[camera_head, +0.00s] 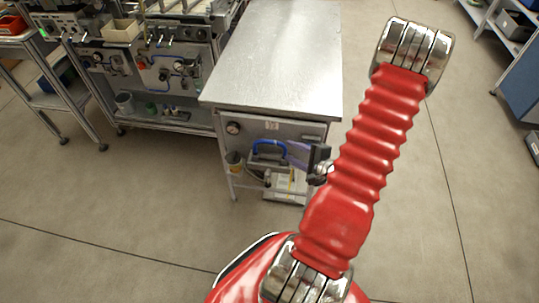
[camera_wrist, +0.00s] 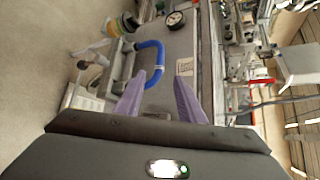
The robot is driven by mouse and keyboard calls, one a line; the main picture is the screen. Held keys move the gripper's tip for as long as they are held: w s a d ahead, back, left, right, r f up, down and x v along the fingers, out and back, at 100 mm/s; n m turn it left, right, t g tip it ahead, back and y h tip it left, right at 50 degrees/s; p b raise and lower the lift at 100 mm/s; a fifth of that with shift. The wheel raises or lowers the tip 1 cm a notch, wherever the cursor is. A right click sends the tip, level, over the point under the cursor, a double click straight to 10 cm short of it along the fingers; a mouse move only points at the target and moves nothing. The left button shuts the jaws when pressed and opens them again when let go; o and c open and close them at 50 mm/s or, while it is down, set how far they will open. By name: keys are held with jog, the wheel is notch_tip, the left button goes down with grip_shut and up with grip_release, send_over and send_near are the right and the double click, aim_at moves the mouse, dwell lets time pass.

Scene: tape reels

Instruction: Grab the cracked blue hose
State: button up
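The blue hose (camera_head: 269,146) is a short arched piece on the front panel of the metal-topped bench. It also shows in the wrist view (camera_wrist: 158,60) as a bent blue tube between the gauge and my fingers. Any crack is too small to make out. In the head view, my gripper (camera_head: 300,155) is just right of the hose, partly hidden behind my red arm.
The bench's metal top (camera_head: 280,50) sits above the panel. A pressure gauge (camera_head: 233,128) is left of the hose, with a yellow-banded part (camera_head: 234,158) below it. A machine with knobs (camera_head: 160,65) stands at the back left. The floor (camera_head: 130,205) in front is clear.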

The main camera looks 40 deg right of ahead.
aim_at(275, 144)
jog(key=shift+x, duration=2.45)
jog(key=shift+x, duration=2.6)
jog(key=shift+d+f, duration=0.1)
jog(key=shift+f, duration=0.05)
jog(key=shift+s, duration=0.1)
grip_shut()
